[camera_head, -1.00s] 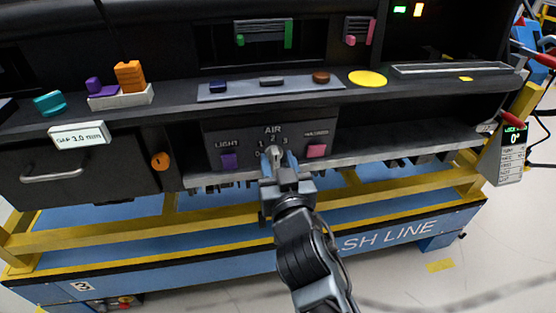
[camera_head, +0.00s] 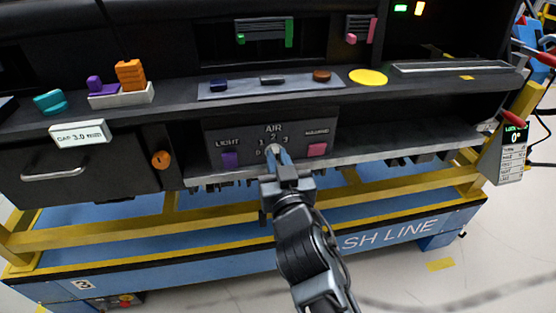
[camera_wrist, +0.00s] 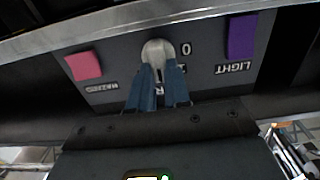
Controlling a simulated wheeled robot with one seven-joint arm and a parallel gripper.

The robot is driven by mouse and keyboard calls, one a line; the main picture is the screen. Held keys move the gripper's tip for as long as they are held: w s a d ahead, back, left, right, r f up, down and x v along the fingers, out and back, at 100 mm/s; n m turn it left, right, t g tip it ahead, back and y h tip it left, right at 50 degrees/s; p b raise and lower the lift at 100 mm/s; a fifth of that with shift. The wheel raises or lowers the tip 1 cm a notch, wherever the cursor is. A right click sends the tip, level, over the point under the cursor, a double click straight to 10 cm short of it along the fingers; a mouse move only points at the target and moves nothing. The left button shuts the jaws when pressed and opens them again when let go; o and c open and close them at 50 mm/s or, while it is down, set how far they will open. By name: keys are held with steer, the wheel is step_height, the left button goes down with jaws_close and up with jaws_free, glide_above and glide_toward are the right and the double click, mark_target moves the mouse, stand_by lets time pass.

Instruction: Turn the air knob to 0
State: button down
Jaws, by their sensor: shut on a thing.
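The air knob is a light grey round knob (camera_wrist: 158,52) on the dark control panel (camera_head: 240,140), under the word AIR and the marks 1, 2 and 3. In the wrist view the panel is upside down and the 0 mark shows beside the knob. My gripper (camera_wrist: 158,72) has its blue fingers closed on the knob. In the head view my gripper (camera_head: 274,156) covers most of the knob. The fingers hide part of the dial marks, and I cannot tell exactly where the knob points.
A purple LIGHT button (camera_head: 230,159) is left of the knob and a pink HAZARD button (camera_head: 317,150) is right of it. A ledge (camera_head: 350,157) runs below the panel. An orange round knob (camera_head: 161,160) and a drawer handle (camera_head: 52,174) are further left.

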steer(key=shift+n, duration=0.3)
steer(key=shift+s+a+f+n+p, duration=0.15)
steer(key=shift+n+p, duration=0.4)
steer(key=shift+n, duration=2.3)
steer(key=shift+a+f+n+p, duration=0.2)
steer(key=shift+n+p, duration=0.4)
steer(key=shift+n, duration=2.3)
steer(key=shift+s+a+f+n+p, duration=0.15)
steer(key=shift+n+p, duration=0.4)
steer(key=shift+n, duration=2.3)
steer(key=shift+w+f, duration=0.1)
steer(key=c, duration=1.1)
jaws_free()
steer(key=shift+v, duration=3.9)
